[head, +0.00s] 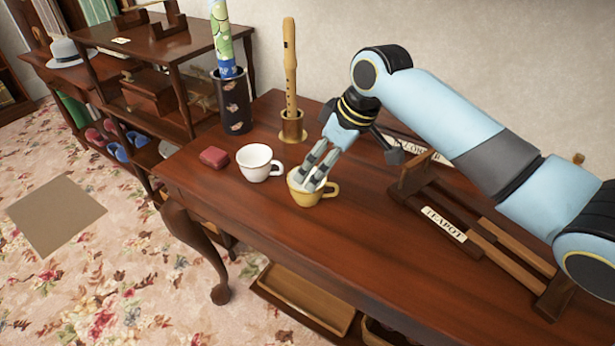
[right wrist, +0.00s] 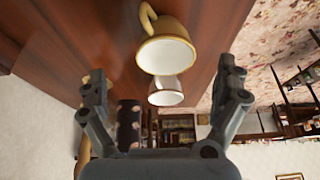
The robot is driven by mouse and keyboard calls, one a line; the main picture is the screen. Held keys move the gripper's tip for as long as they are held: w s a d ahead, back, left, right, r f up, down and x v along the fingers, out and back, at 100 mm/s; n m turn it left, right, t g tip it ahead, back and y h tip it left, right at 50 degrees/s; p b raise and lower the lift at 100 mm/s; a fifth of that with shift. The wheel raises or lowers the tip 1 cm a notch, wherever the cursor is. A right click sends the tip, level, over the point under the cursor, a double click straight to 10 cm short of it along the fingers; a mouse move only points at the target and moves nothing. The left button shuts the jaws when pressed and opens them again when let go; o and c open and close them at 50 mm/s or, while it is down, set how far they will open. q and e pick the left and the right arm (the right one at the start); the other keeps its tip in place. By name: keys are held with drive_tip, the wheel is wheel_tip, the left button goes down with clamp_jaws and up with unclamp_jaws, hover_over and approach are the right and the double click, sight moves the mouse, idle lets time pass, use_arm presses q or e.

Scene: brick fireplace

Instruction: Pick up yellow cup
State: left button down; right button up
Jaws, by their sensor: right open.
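The yellow cup (head: 304,199) stands upright on the dark wooden table, its handle towards the right in the head view. My right gripper (head: 315,182) is open and empty, its fingers reaching down over the cup's mouth in that view. In the right wrist view, the yellow cup (right wrist: 166,50) shows just beyond the gap between the spread fingertips (right wrist: 162,68), its handle at the top. Whether a finger touches the rim cannot be told. My left gripper is not in view.
A white cup (head: 254,163) stands close left of the yellow cup. A red block (head: 214,157), a dark holder (head: 233,106) and a recorder (head: 290,75) on a stand are nearby. A wooden rack labelled TEAPOT (head: 444,224) lies to the right. The table front is clear.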

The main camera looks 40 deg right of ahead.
sight(302, 197)
drive_tip(key=x, duration=0.3)
drive_tip(key=shift+a+f, duration=0.2)
drive_tip(key=shift+f, duration=0.05)
drive_tip(key=shift+w+f, duration=0.15)
drive_tip(key=shift+f, duration=0.15)
drive_tip(key=x, duration=0.3)
drive_tip(key=shift+a+f+b, duration=0.3)
drive_tip(key=shift+a, duration=0.05)
drive_tip(key=shift+w+f, duration=0.3)
drive_tip(key=shift+f, duration=0.15)
drive_tip(key=shift+s, duration=0.1)
drive_tip(key=c, duration=0.4)
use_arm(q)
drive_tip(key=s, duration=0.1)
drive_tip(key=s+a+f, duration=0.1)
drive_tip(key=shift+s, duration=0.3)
use_arm(e)
drive_tip(key=c, duration=0.8)
